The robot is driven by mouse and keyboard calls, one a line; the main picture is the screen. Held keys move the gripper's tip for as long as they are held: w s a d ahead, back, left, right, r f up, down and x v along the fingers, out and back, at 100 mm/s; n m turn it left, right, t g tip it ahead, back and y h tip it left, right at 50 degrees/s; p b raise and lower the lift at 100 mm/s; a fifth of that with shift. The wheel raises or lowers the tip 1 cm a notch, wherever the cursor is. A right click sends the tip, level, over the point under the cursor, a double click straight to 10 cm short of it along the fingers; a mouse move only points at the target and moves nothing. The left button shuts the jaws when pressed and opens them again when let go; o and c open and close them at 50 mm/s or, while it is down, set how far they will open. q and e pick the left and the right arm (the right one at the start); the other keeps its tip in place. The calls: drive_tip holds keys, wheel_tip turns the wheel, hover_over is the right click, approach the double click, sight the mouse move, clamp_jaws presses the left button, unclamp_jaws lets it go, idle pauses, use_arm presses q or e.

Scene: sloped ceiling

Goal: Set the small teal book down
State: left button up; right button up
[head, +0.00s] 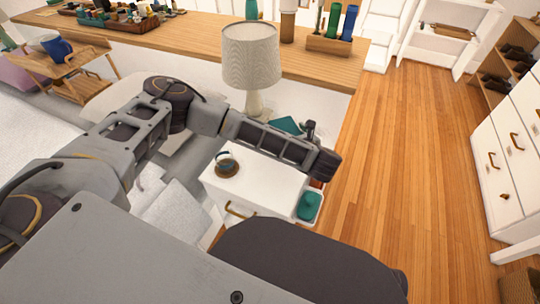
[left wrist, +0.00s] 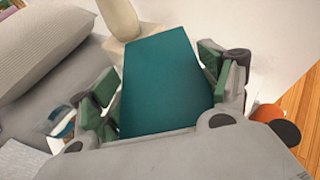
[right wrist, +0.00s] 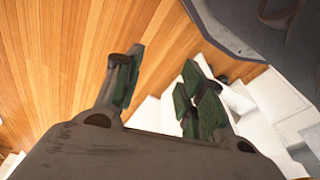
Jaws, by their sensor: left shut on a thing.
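The small teal book (head: 286,125) shows partly behind my left arm, near the far edge of the white nightstand (head: 272,180) and in front of the lamp. In the left wrist view the book (left wrist: 165,85) lies between the two green-padded fingers of my left gripper (left wrist: 160,92), which is shut on it. In the head view my left gripper (head: 309,130) is partly hidden by the arm. I cannot tell whether the book touches the nightstand. My right gripper (right wrist: 160,84) is open and empty; it shows only in the right wrist view.
A small round item on a brown base (head: 227,168) sits at the nightstand's left. A white bin (head: 317,211) with a teal thing (head: 309,205) is at its right. The nightstand's middle is clear.

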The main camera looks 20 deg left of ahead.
use_arm(q)
wheel_tip(320, 180, down, 6)
drive_tip(key=shift+r+b, duration=0.2)
drive_tip(key=shift+b, duration=0.25)
drive_tip(key=shift+f, duration=0.7)
drive_tip(key=shift+f+b, duration=0.35)
drive_tip(key=shift+f, duration=1.2)
use_arm(e)
drive_tip(key=shift+w+a+r, duration=0.15)
drive_tip(key=shift+r, duration=0.4)
drive_tip(key=shift+w+a+r, duration=0.1)
drive_tip(key=shift+a+r, duration=0.05)
drive_tip(key=shift+r, duration=0.35)
